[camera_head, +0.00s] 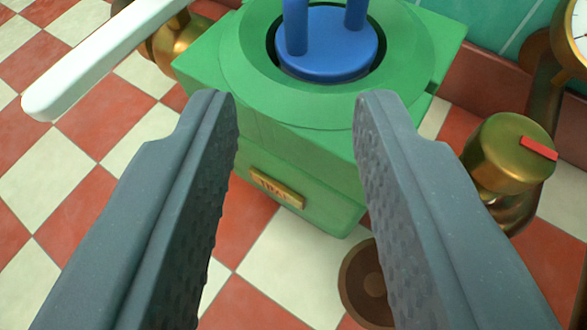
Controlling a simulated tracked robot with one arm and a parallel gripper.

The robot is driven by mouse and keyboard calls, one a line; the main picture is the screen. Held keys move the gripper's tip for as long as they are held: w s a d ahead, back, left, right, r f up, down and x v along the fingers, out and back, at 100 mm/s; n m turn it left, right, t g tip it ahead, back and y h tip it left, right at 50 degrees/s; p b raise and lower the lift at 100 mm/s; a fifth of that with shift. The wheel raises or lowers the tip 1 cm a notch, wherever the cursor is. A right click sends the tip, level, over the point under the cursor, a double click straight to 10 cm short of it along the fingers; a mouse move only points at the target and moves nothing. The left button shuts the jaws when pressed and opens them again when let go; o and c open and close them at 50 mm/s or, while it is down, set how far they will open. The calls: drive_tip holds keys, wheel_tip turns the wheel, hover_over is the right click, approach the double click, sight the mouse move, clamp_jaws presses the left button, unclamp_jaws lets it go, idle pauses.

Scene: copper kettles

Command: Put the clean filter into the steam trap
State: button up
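The green steam trap (310,185) stands in the upper middle of the view, with a small brass plate (277,187) on its front. A blue round piece (330,52) with two upright blue posts sits in the round opening on its top. The tops of the posts are cut off by the frame edge. I cannot tell whether this blue piece is a filter or a cap. My gripper (296,100) is open and empty, its two grey fingers spread wide in front of the trap. No separate clean filter is visible.
A white lever handle (95,60) extends at the upper left, by a brass fitting (180,38). A brass knob with a red mark (508,155) is at the right, below a partly seen gauge (574,35). A round brown object (365,282) is on the checkered floor (285,265), partly behind the right finger.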

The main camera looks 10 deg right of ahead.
drive_tip(key=v, duration=0.3)
drive_tip(key=shift+r+p, duration=0.4)
drive_tip(key=shift+r, duration=0.05)
